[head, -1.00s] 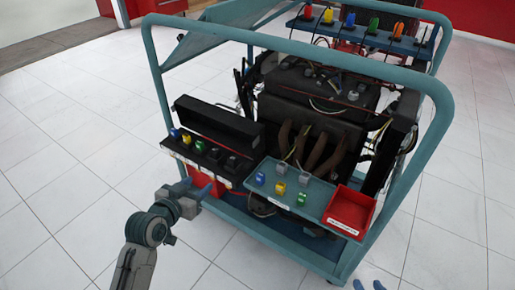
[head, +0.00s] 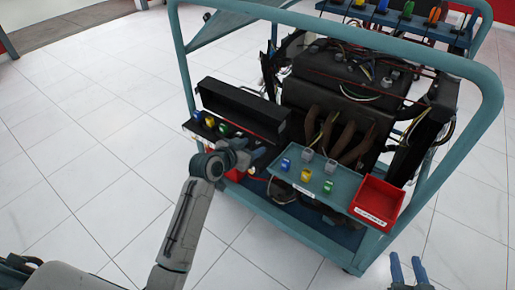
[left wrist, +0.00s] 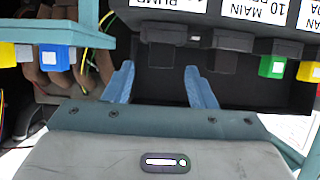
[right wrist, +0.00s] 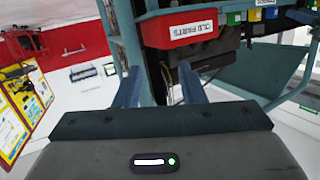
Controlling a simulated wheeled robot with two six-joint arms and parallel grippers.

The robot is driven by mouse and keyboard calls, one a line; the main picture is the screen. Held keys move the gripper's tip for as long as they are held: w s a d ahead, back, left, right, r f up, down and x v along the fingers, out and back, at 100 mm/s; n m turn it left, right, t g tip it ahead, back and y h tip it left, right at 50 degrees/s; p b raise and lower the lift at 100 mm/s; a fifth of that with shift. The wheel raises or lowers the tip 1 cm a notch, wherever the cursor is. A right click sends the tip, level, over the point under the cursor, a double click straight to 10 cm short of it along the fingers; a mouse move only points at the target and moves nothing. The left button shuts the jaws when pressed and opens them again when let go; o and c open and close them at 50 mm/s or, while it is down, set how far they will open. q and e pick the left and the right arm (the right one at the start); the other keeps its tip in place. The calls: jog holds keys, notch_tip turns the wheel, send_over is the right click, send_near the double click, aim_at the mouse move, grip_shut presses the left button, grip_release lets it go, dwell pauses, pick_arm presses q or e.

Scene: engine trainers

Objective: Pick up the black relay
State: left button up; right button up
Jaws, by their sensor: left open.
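In the left wrist view, a black relay (left wrist: 163,54) sits under a white label at the front of the dark relay box, between and beyond my fingertips. A second dark relay (left wrist: 222,60) is just right of it, and a green relay (left wrist: 272,66) is further right. My left gripper (left wrist: 162,80) is open and empty. In the head view, my left gripper (head: 252,156) is at the front of the box (head: 241,110) and hides the black relays there. My right gripper (head: 408,264) is low at the right, away from the box; in the right wrist view it is open and empty.
A teal tray (head: 336,186) with blue, yellow, green and grey parts is right of the box. A red bin (head: 377,203) labelled for old parts stands beside it. The cart's teal frame (head: 487,110) surrounds the engine (head: 340,100). White floor is free at the left.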

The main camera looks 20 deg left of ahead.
pick_arm(q)
jog(key=x, duration=0.2)
jog(key=shift+w+d+f, duration=0.1)
jog(key=shift+w+f, duration=0.1)
jog(key=shift+w, duration=0.15)
pick_arm(e)
jog(key=r+t, duration=0.1)
jog(key=w+r, duration=0.1)
jog(key=r, duration=0.1)
jog(key=shift+w+d+t, duration=0.15)
jog(key=shift+t, duration=0.25)
pick_arm(q)
jog(key=shift+c, duration=0.2)
jog(key=c, duration=1)
jog(key=shift+r, duration=0.15)
